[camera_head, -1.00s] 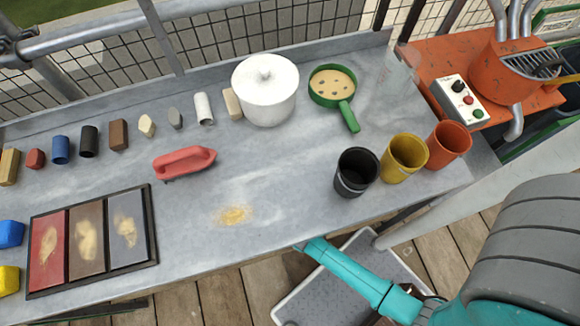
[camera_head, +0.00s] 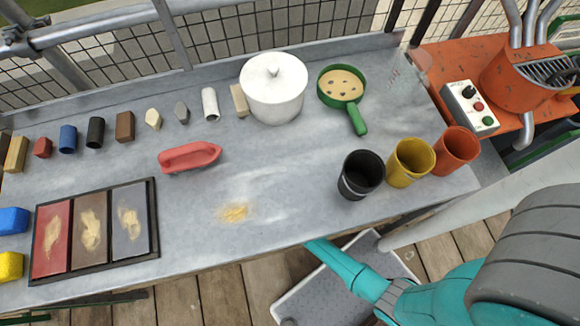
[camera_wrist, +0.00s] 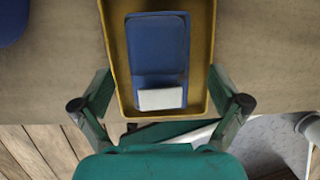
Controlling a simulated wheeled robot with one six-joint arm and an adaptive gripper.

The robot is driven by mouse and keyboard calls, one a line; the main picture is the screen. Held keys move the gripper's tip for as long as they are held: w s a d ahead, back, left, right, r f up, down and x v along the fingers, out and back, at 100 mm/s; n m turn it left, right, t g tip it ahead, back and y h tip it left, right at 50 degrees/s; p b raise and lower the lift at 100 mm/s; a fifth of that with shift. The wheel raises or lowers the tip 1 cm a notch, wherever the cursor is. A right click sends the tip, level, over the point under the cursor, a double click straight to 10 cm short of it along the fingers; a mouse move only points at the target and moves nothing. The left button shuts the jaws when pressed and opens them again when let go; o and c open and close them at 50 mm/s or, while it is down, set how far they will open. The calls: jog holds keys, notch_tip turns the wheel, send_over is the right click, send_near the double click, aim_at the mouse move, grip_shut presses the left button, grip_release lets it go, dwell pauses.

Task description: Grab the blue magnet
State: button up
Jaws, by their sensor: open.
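In the wrist view, a flat blue piece (camera_wrist: 158,50) with a pale block (camera_wrist: 161,99) at its near end lies inside a yellow rectangular tray (camera_wrist: 122,75). It may be the blue magnet; I cannot tell for sure. My gripper (camera_wrist: 160,92) is open, with one finger on each side of the tray and nothing visibly held. In the head view, a blue cylinder (camera_head: 68,139) stands in the back row and a blue block (camera_head: 13,220) lies at the left edge. The gripper's fingers are not visible there.
The grey worktop (camera_head: 300,170) holds a white pot (camera_head: 273,90), a green pan (camera_head: 341,88), a red float (camera_head: 190,157) and a framed sample board (camera_head: 90,230). Black (camera_head: 361,175), yellow (camera_head: 410,162) and orange (camera_head: 456,150) cups stand at the right. The front middle has free room.

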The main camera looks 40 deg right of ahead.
jog(key=shift+x, duration=1.25)
jog(key=c, duration=1.7)
jog(key=shift+c, duration=0.2)
jog(key=shift+r, duration=0.15)
